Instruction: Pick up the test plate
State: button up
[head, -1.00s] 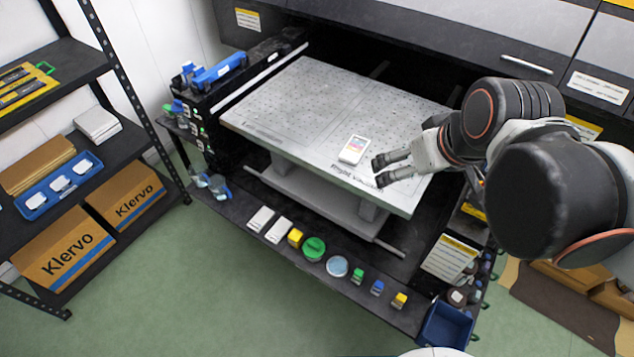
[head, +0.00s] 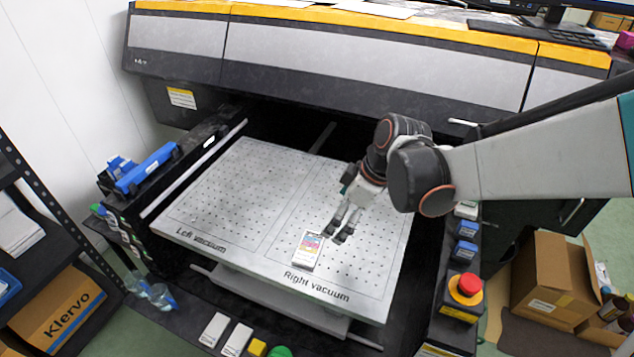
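A red emergency button (head: 466,287) and several blue-topped items stand on the right side rail. A blue tool (head: 146,168) lies on the left rail. The printer body (head: 370,55) spans the back. White blocks (head: 225,335) sit on the front ledge. A cardboard box (head: 553,277) stands at right.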

jog(key=f, duration=0.1)
jog(key=b, duration=0.3)
send_near(310, 247)
jog(key=f, duration=0.3)
jog(key=shift+w+a+n, duration=0.15)
jog(key=shift+w+n, duration=0.15)
jog(key=shift+w, duration=0.05)
jog(key=shift+a+b+x, duration=0.2)
jog(key=shift+b+x, duration=0.4)
jog(key=shift+x, duration=0.7)
jog(key=shift+a+b+x, duration=0.15)
jog(key=shift+b+x, duration=0.45)
jog(key=shift+x, duration=0.7)
jog(key=shift+s+r, duration=0.15)
jog(key=c, duration=0.9)
